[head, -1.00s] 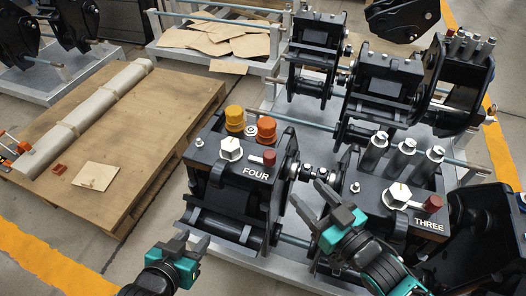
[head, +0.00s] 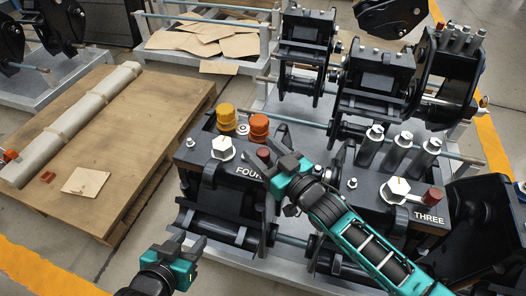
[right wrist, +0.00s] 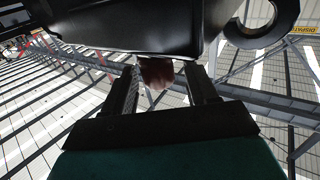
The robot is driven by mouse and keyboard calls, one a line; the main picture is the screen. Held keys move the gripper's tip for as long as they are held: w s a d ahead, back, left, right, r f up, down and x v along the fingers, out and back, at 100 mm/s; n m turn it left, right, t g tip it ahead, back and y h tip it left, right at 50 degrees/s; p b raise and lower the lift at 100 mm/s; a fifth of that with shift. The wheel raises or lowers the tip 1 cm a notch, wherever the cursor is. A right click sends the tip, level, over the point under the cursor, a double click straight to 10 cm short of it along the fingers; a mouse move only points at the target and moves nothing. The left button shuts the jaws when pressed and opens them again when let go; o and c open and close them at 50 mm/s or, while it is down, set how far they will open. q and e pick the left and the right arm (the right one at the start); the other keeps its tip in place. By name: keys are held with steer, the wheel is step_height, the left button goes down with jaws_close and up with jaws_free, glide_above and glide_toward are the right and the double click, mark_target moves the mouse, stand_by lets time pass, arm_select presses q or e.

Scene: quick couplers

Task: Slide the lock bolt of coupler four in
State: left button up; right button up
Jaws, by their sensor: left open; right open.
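Coupler four (head: 195,158) is a black block marked FOUR, with a white hex head (head: 222,148) on its top. The dark red knob (head: 264,154) at its right end looks like the end of its lock bolt. My right gripper (head: 277,166) is open right at this knob and partly covers the label. In the right wrist view the knob (right wrist: 157,73) lies between the two open fingers, under a black edge; I cannot tell whether they touch it. My left gripper (head: 190,243) is open and empty, low in front of the coupler.
An orange cap (head: 259,126) and a yellow cap (head: 227,117) stand behind the hex head. Coupler three (head: 405,205), with its own red knob (head: 433,195), is just to the right. A wooden pallet (head: 120,150) lies at the left.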

steer(key=shift+w+a, duration=0.15)
steer(key=shift+w, duration=0.05)
jaws_close()
stand_by(0.5)
